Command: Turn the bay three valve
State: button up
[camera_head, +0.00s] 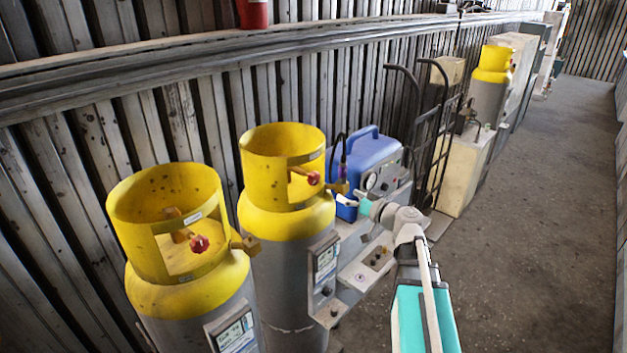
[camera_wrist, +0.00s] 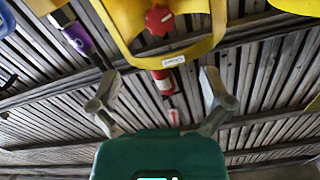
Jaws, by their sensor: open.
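Two near grey cylinders with yellow collars stand along the wall. The nearer one (camera_head: 170,210) has a red valve knob (camera_head: 199,243) inside its collar. The second one (camera_head: 283,160) has a red valve knob (camera_head: 313,178) showing through its collar opening. I cannot read the bay labels on their fronts. My gripper (camera_head: 345,201) is open and empty, just right of the second cylinder's collar. In the wrist view, my gripper (camera_wrist: 160,74) has its fingers spread below a yellow collar (camera_wrist: 190,48) and a red knob (camera_wrist: 159,19), not touching the knob.
A blue case (camera_head: 370,160) and a gauge panel (camera_head: 372,182) sit beside my gripper. A black hand truck (camera_head: 430,130) and a cream cabinet (camera_head: 462,175) stand beyond. A third yellow-topped cylinder (camera_head: 492,70) is farther back. The floor (camera_head: 540,230) at right is clear.

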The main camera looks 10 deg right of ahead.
aim_at(316, 180)
jog(key=x, duration=1.2)
jog(key=shift+w+a, duration=0.2)
jog(key=shift+w, duration=0.1)
jog(key=shift+c, duration=0.3)
jog(key=c, duration=1.1)
jog(key=shift+a, duration=0.1)
